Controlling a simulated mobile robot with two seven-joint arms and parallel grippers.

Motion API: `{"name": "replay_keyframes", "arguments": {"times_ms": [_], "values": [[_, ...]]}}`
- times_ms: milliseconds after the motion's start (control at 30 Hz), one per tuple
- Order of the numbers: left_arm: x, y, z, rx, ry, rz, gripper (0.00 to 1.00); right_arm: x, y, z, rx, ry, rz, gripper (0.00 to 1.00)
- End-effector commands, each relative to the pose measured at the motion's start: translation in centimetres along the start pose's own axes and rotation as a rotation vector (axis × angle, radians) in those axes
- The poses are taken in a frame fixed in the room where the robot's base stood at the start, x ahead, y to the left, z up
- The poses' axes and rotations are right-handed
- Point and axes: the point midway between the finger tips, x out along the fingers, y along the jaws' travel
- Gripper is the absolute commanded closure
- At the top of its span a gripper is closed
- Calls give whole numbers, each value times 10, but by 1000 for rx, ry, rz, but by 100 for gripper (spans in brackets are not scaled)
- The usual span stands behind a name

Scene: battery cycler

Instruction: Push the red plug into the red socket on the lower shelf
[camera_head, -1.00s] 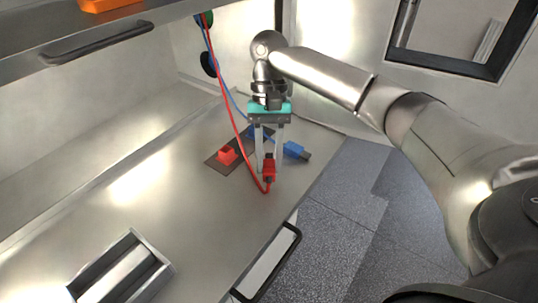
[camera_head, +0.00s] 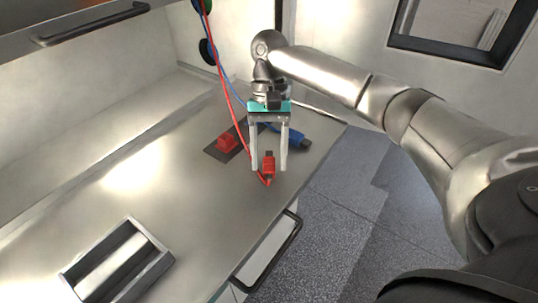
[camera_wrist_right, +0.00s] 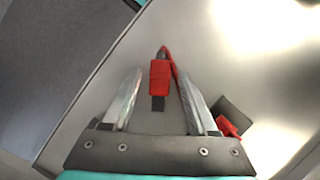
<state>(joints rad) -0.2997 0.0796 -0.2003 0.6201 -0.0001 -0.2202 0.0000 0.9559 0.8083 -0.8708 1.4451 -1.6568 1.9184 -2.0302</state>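The red plug (camera_head: 268,163) lies on the lower shelf with its red cable attached. My right gripper (camera_head: 269,169) points down over it, open, with one finger on each side of the plug and a gap to each. In the right wrist view the plug (camera_wrist_right: 160,76) sits between and slightly beyond the open fingers (camera_wrist_right: 163,80). The red socket (camera_head: 227,143) stands on a dark plate to the left of and behind the gripper. The socket (camera_wrist_right: 228,127) also shows at the lower right of the wrist view. My left gripper is not in view.
A blue plug (camera_head: 292,137) lies behind and right of the gripper, partly hidden. Red and blue cables (camera_head: 226,75) hang from above. A metal tray (camera_head: 117,262) sits at the front left. The shelf's middle (camera_head: 180,190) is clear; a black handle (camera_head: 277,250) marks its front edge.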

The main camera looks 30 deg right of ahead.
Motion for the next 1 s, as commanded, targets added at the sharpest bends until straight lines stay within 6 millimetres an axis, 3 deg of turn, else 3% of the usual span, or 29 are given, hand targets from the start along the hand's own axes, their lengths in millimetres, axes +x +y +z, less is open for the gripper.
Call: {"name": "replay_keyframes", "arguments": {"times_ms": [433, 700, 1000], "values": [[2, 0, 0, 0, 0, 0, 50, -8, 0, -1, 0, 2, -1, 33], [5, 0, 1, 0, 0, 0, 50, -53, -1, -1, 1, 5, -3, 33], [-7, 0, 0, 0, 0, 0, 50, -101, 0, 0, 1, 4, -1, 33]]}}
